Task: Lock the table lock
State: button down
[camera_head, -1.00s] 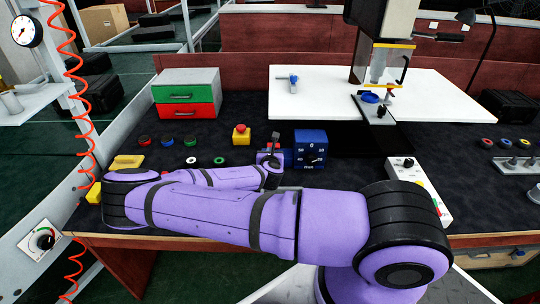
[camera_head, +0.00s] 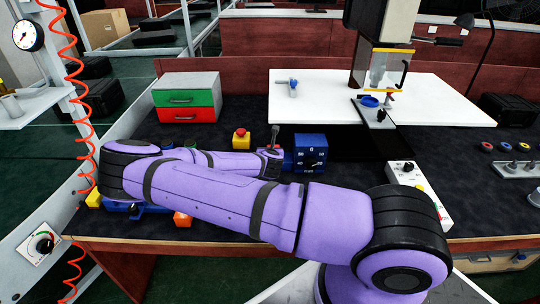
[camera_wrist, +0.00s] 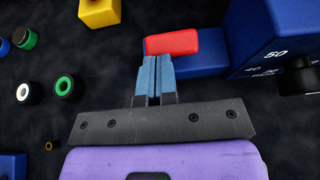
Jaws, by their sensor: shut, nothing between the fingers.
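In the wrist view my gripper (camera_wrist: 154,62) is shut and empty, its two blue-grey fingers pressed together. The fingertips are right at a red block (camera_wrist: 172,42), which sits at the end of a blue bar (camera_wrist: 200,63). I cannot tell whether they touch it. The bar runs beside a blue dial box (camera_wrist: 272,40), also in the head view (camera_head: 310,151). I cannot tell which part is the table lock. The white table (camera_head: 440,92) carries a small blue-handled fitting (camera_head: 292,84) and a blue knob (camera_head: 369,101). My arm hides much of the bench front.
A yellow box with a red button (camera_head: 241,138) stands left of the dial box. A green-and-red drawer unit (camera_head: 187,97) is behind it. A white control box (camera_head: 418,190) stands at right. Small round buttons (camera_wrist: 64,85) lie left.

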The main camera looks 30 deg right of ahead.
jog(key=shift+w+d+r+g+y, duration=0.2)
jog(key=shift+w+d+r, duration=0.3)
jog(key=shift+w, duration=0.2)
jog(key=shift+w+d+r+g+y, duration=0.1)
jog(key=shift+w+d+r+g, duration=0.1)
jog(key=shift+w+d+r, duration=0.35)
jog(key=shift+w+a+f, duration=0.1)
jog(key=shift+w, duration=0.05)
